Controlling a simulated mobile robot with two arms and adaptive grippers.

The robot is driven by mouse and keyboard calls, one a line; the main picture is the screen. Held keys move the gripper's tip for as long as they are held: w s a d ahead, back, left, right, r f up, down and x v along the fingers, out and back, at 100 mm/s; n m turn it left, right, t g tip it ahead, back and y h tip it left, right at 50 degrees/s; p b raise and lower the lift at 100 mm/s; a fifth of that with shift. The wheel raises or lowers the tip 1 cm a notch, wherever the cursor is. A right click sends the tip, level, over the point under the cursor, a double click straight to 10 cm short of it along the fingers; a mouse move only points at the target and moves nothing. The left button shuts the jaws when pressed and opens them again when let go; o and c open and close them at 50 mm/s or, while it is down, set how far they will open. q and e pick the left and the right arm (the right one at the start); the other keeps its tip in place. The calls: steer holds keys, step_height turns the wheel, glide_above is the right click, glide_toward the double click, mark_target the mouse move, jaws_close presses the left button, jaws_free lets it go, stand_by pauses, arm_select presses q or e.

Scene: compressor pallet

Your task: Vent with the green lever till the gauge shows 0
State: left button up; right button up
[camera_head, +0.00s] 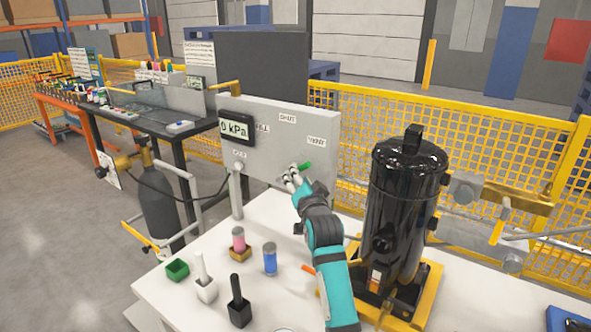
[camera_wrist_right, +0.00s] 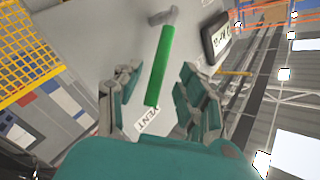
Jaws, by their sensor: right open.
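The gauge (camera_head: 236,129) on the grey panel (camera_head: 275,145) reads "0 kPa" in the head view. The green lever (camera_head: 305,168) is on the panel's lower right, below the "VENT" label (camera_head: 317,140). In the right wrist view the green lever (camera_wrist_right: 160,65) runs from its pivot at the top toward the "VENT" label (camera_wrist_right: 149,119). My right gripper (camera_head: 292,177) is at the lever. Its fingers (camera_wrist_right: 150,98) are spread on either side of the lever's free end, open and not gripping it. My left gripper is not in view.
A black compressor vessel (camera_head: 402,205) stands on a yellow base right of my right arm. On the white table (camera_head: 205,315) are a green box (camera_head: 177,270), a blue cylinder (camera_head: 270,262), a pink cylinder (camera_head: 238,240) and two brushes in holders. Yellow fencing stands behind.

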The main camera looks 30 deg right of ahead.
steer(key=x, duration=0.4)
steer(key=shift+w+d, duration=0.1)
steer(key=shift+w, duration=0.15)
steer(key=c, duration=0.5)
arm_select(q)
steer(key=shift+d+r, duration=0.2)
arm_select(e)
jaws_close()
